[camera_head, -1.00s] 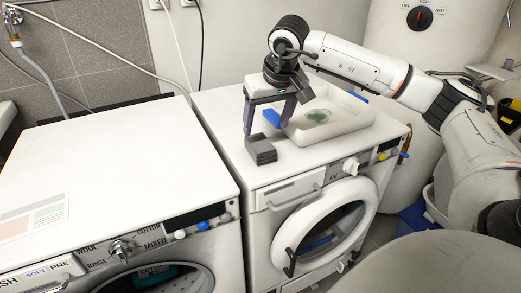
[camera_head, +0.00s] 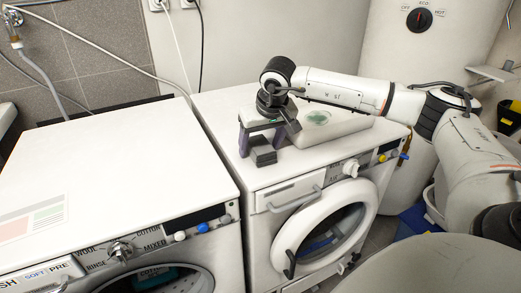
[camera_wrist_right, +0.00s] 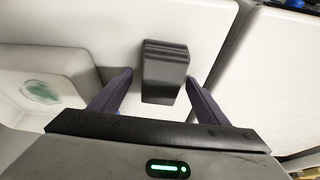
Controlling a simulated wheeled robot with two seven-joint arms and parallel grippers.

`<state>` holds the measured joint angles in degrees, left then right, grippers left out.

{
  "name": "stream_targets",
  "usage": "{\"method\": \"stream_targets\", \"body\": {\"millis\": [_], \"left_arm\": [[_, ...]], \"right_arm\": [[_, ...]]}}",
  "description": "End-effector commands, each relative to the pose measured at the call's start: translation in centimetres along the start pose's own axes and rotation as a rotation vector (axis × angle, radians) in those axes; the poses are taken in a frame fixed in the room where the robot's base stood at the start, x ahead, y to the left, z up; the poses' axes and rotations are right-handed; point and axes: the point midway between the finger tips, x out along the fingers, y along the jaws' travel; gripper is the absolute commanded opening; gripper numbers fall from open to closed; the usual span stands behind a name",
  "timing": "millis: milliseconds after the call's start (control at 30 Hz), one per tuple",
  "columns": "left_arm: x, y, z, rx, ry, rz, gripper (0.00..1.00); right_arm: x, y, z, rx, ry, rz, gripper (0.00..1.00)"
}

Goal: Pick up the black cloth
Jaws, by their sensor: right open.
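The black cloth (camera_head: 263,155) is a small, dark, folded stack lying on top of the right-hand washing machine, near its front left. It also shows in the right wrist view (camera_wrist_right: 164,72). My right gripper (camera_head: 260,149) is open and low over the machine top, close to the cloth. In the wrist view its two fingers (camera_wrist_right: 158,77) stand on either side of the cloth's near part, with gaps, not closed on it. My left gripper is in no view.
A white tray (camera_head: 345,131) with a green patch (camera_head: 318,117) stands right of the cloth on the right-hand machine (camera_head: 214,112). The left-hand machine's top (camera_head: 110,145) is clear. A white boiler (camera_head: 400,60) stands behind. The right machine's round door (camera_head: 325,225) faces forward.

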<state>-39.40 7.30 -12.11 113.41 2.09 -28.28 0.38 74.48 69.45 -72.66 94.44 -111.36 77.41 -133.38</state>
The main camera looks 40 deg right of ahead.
Motion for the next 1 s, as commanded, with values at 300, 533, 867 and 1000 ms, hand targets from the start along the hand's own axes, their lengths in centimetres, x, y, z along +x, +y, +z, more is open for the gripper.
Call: {"method": "stream_targets", "body": {"millis": [300,533,867,1000], "left_arm": [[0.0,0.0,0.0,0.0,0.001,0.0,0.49],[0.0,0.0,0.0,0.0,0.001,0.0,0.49],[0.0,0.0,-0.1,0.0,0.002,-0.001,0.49],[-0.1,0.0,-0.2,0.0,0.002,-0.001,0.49]], "right_arm": [[0.3,0.0,0.1,0.0,0.0,0.0,0.67],[0.3,0.0,0.1,0.0,0.0,0.0,0.28],[-0.2,0.0,-0.1,0.001,0.002,0.0,0.25],[-2.2,-0.1,-0.9,0.001,0.003,-0.002,0.25]]}}
